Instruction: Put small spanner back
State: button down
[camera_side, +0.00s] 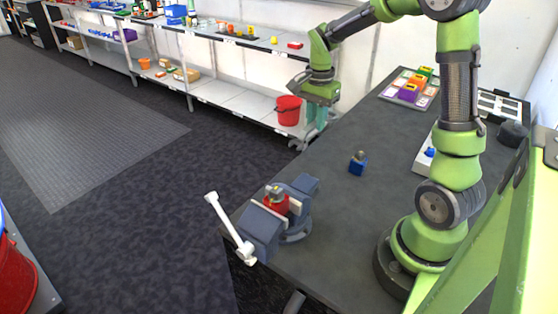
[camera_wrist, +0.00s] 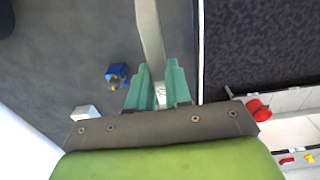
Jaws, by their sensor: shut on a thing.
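The bar runs from between the fingertips up out of the picture.
A vice (camera_side: 262,228) holding a red part stands at the table's near left corner. A blue block with a metal fitting (camera_side: 357,164) sits mid-table. A tray of coloured blocks (camera_side: 408,88) and a slotted tray (camera_side: 497,105) lie at the back. A red bucket (camera_side: 288,111) is beside my gripper.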

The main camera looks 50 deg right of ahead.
aim_at(312, 169)
notch_tip(312, 169, down, 13)
jog(key=shift+r, duration=0.1)
dwell(0.4)
jog(key=shift+f, duration=0.2)
jog(key=c, duration=1.1)
grip_release()
jog(key=shift+o, duration=0.2)
